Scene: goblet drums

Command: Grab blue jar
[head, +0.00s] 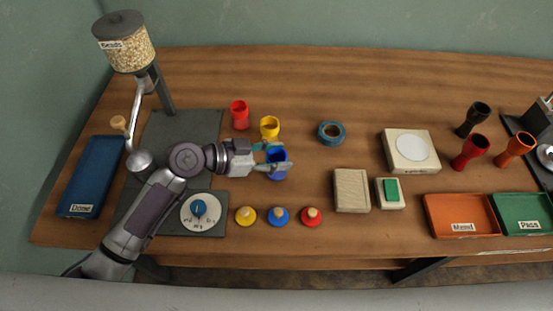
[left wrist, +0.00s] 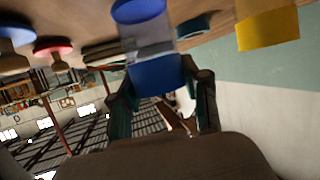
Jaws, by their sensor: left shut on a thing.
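In the left wrist view the blue jar (left wrist: 157,73) sits between the two fingers (left wrist: 160,95), and the picture is tilted. I cannot tell whether the jar's base touches the table. My right gripper does not show.
A yellow jar (head: 270,127) and a red jar (head: 239,115) stand just behind the blue one. Knobbed yellow (head: 245,215), blue (head: 279,216) and red (head: 311,216) pieces lie in front. A tape roll (head: 331,133) and a beige block (head: 351,191) are to the right.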

